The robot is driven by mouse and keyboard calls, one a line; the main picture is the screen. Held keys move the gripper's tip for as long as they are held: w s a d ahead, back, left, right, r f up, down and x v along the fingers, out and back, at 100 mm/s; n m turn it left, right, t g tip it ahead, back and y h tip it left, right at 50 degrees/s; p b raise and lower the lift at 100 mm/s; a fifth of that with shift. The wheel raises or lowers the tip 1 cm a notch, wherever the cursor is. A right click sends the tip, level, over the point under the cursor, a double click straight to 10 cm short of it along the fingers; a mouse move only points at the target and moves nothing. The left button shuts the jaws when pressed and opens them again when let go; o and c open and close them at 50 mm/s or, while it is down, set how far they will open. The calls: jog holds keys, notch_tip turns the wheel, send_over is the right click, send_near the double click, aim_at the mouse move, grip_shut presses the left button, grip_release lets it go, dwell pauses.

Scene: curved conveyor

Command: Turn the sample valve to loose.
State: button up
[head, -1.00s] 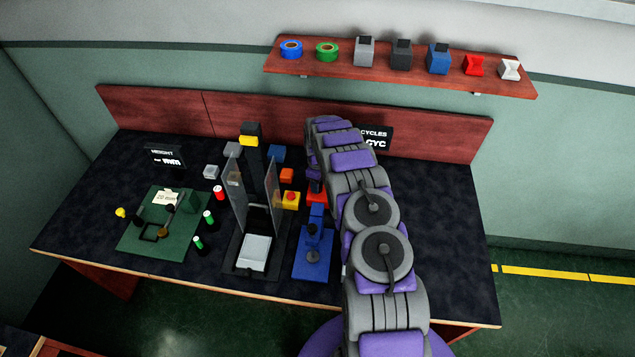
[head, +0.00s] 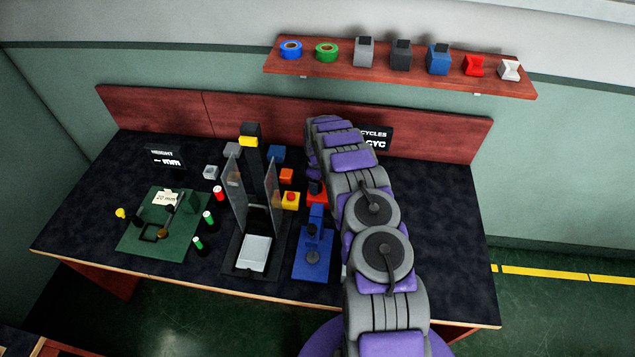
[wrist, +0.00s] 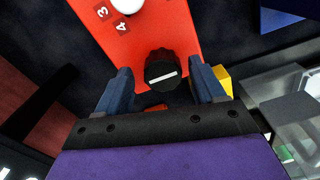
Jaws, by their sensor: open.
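The sample valve appears to be the black round knob (wrist: 164,70) with a white line across its face, set on a red panel (wrist: 180,22) in the wrist view. My gripper (wrist: 166,88) is open, its two blue fingers on either side of the knob with gaps showing. I cannot tell whether either finger touches it. The white line lies nearly level, its right end slightly higher. Marks "3" and "4" and a white round part (wrist: 127,5) show on the panel. In the head view my arm hides most of the red unit (head: 316,193) and the gripper.
A yellow block (wrist: 222,76) lies close beside the right finger. In the head view, a blue fixture (head: 314,258) and a guarded press with clear panels (head: 238,195) stand left of my arm. The bench's right part (head: 445,240) is clear.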

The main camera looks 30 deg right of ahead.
notch_tip(320, 180, up, 17)
jog(key=shift+r+p, duration=0.15)
jog(key=shift+p, duration=0.3)
dwell(0.6)
